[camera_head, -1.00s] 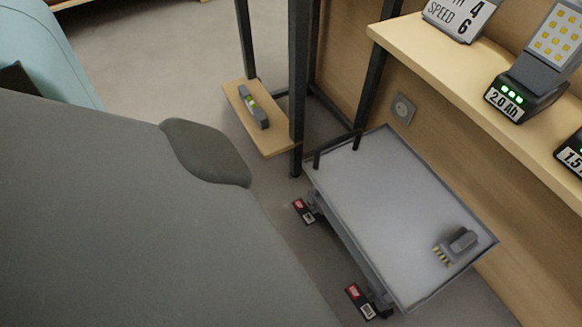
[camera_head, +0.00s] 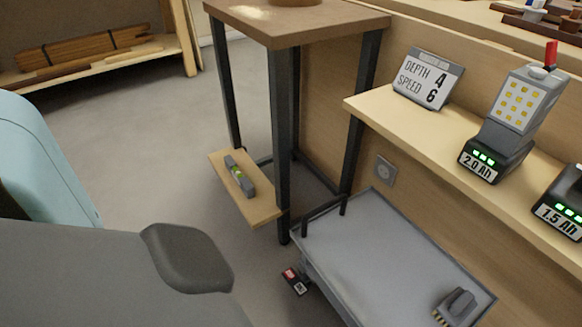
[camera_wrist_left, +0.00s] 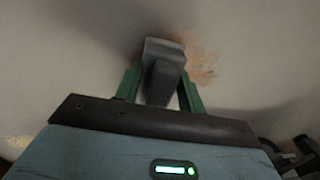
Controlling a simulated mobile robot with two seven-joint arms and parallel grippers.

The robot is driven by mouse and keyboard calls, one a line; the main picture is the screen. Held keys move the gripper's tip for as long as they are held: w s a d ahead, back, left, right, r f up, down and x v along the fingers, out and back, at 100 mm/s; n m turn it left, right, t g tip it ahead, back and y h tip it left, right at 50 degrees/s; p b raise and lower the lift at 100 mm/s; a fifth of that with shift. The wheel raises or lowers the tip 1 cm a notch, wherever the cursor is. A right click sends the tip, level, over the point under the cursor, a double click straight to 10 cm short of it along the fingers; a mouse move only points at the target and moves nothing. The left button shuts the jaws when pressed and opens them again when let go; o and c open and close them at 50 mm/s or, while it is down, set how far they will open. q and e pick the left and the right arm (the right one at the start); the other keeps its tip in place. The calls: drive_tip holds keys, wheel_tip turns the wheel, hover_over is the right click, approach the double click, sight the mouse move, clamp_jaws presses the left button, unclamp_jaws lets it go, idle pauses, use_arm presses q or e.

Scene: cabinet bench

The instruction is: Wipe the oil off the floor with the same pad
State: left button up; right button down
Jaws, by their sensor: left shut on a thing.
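In the left wrist view, my left gripper (camera_wrist_left: 160,92) has its two green fingers shut on a grey block-like pad (camera_wrist_left: 165,50). The pad is over the pale floor (camera_wrist_left: 70,50), and I cannot tell whether it touches it. A brownish, blotchy oil patch (camera_wrist_left: 204,70) shows on the floor just right of the pad, partly hidden behind it. A small yellowish patch (camera_wrist_left: 18,143) shows at the left edge. The head view shows neither gripper, the pad nor the oil. My right gripper is in no view.
In the head view, a grey platform cart (camera_head: 385,245) with a small grey object on it stands against the wooden cabinet. Left of it is a dark-legged stand (camera_head: 285,150) with a low wooden shelf (camera_head: 262,213). Open floor (camera_head: 150,160) lies further left.

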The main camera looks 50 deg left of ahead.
use_arm(q)
drive_tip(key=shift+s+d+r+h+p, duration=0.15)
drive_tip(key=shift+d+r+h+p, duration=0.1)
drive_tip(key=shift+d+r, duration=0.25)
drive_tip(key=shift+s+d+r+h+p, duration=0.1)
drive_tip(key=shift+d+r+h+p, duration=0.15)
drive_tip(key=shift+d, duration=0.35)
drive_tip(key=shift+a, duration=0.85)
drive_tip(key=shift+w+a+f+p, duration=0.1)
drive_tip(key=shift+a+f+p, duration=0.1)
drive_tip(key=shift+a, duration=0.45)
drive_tip(key=shift+w+a+f+p, duration=0.1)
drive_tip(key=shift+a+p, duration=0.05)
drive_tip(key=shift+a, duration=0.5)
drive_tip(key=shift+w+a, duration=0.1)
drive_tip(key=shift+a, duration=1)
drive_tip(key=shift+w+a+f, duration=0.1)
drive_tip(key=shift+w+a, duration=0.05)
drive_tip(key=shift+a, duration=0.55)
